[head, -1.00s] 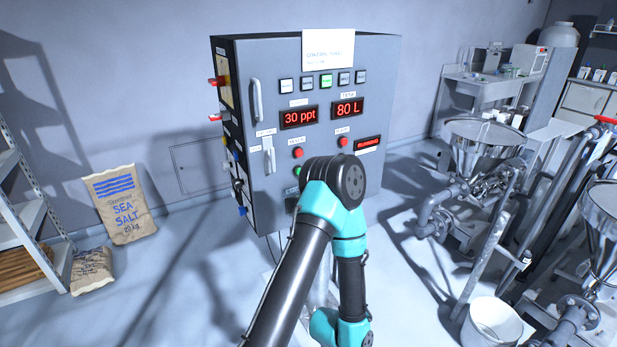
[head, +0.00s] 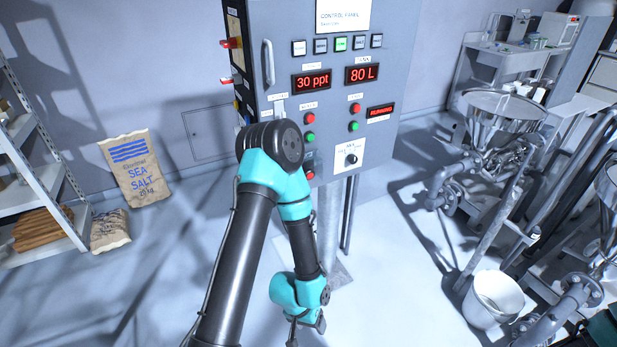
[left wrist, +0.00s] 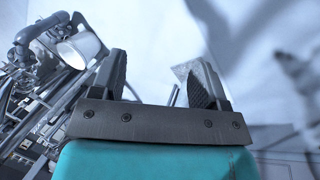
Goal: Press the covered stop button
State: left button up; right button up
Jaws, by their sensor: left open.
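The grey control panel (head: 385,140) stands upright at the top centre of the head view. It carries two red buttons (head: 309,118) (head: 355,108) with green ones below them. Another red button (head: 309,175) sits low on the panel, partly hidden by my left arm. I cannot tell which one is the covered stop button, and no cover shows clearly. My left gripper (head: 305,331) hangs low in front of and below the panel, apart from it. In the left wrist view its jaws (left wrist: 160,82) are open and empty. My right gripper is not in view.
The panel's post (head: 328,235) stands behind my left arm. A salt sack (head: 135,170) and shelf (head: 40,160) are at left. A white bucket (head: 492,298), steel hopper (head: 502,108) and pipes crowd the right. The floor between is mostly clear.

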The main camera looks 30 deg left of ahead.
pick_arm(q)
jog(key=shift+c, duration=0.4)
jog(key=shift+w, duration=0.1)
jog(key=shift+c, duration=0.7)
jog(key=shift+w+n, duration=0.25)
jog(key=shift+n, duration=0.05)
jog(key=shift+c, duration=0.8)
jog(key=w+r+n+t, duration=0.1)
jog(key=w+n, duration=0.2)
jog(key=w+a+r+n+t+y, duration=0.1)
jog(key=w+n+t, duration=0.1)
jog(key=w, duration=0.1)
jog(key=w+n+t+y, duration=0.1)
jog(key=w+n, duration=0.2)
jog(key=shift+w+a+r+n+t, duration=0.2)
jog(key=shift+w+r+n+t, duration=0.1)
jog(key=shift+w+r, duration=0.1)
grip_shut()
jog(key=w+a+r+n+t+y, duration=0.2)
jog(key=w+r+n+t+y, duration=0.2)
jog(key=w+r+n, duration=0.45)
jog(key=w+a+r+n+y, duration=0.1)
jog(key=r+n+y, duration=0.5)
jog(key=n, duration=0.8)
jog(key=w+r+n+y, duration=0.3)
jog(key=r+n+y, duration=0.3)
jog(key=r+n, duration=0.4)
jog(key=shift+a+r+n, duration=0.3)
jog(key=shift+a+n, duration=0.05)
jog(key=shift+n, duration=1.7)
